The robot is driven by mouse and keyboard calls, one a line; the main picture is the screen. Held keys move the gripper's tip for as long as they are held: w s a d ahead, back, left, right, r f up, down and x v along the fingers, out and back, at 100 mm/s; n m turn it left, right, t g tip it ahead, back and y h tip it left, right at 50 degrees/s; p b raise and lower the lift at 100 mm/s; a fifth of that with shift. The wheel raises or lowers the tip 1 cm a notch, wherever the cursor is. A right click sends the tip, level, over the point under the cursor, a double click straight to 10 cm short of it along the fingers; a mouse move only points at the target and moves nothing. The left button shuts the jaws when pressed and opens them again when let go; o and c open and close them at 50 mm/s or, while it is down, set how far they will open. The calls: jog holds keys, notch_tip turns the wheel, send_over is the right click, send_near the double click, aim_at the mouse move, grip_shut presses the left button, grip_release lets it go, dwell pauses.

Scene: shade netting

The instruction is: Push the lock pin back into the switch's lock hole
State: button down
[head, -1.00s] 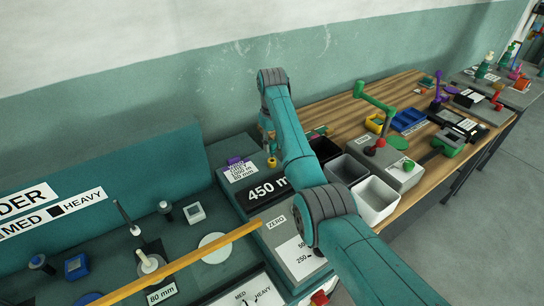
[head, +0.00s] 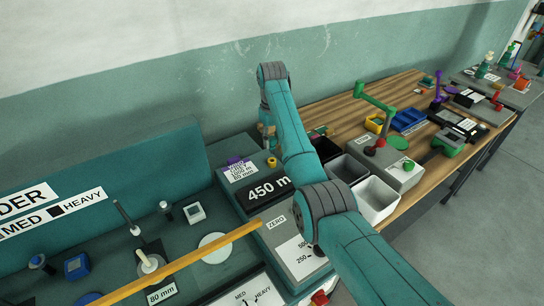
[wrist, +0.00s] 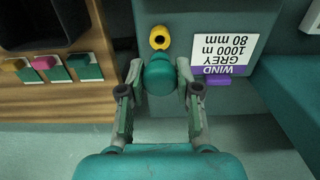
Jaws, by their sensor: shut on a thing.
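My gripper (wrist: 159,88) is shut on a teal, round-headed piece (wrist: 159,72), seen from above between the two fingers; I take it to be the lock pin. Its lower part is hidden. A yellow collar (wrist: 160,38) with a dark hole sits on the teal bench unit just beyond the held piece, apart from it in the picture; it looks like the lock hole. In the head view the yellow collar (head: 271,162) shows beside my forearm. My gripper there is mostly hidden behind the arm.
A label card (wrist: 222,52) and a purple block (wrist: 219,81) lie right of the collar. A dark bin (wrist: 45,22) and several small coloured blocks are on the wooden bench at left. In the head view, a grey bin (head: 345,168) and a white bin (head: 375,200) stand right of my arm.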

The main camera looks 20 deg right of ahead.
aim_at(272, 138)
jog(key=shift+r, duration=1.8)
jog(key=shift+s, duration=0.1)
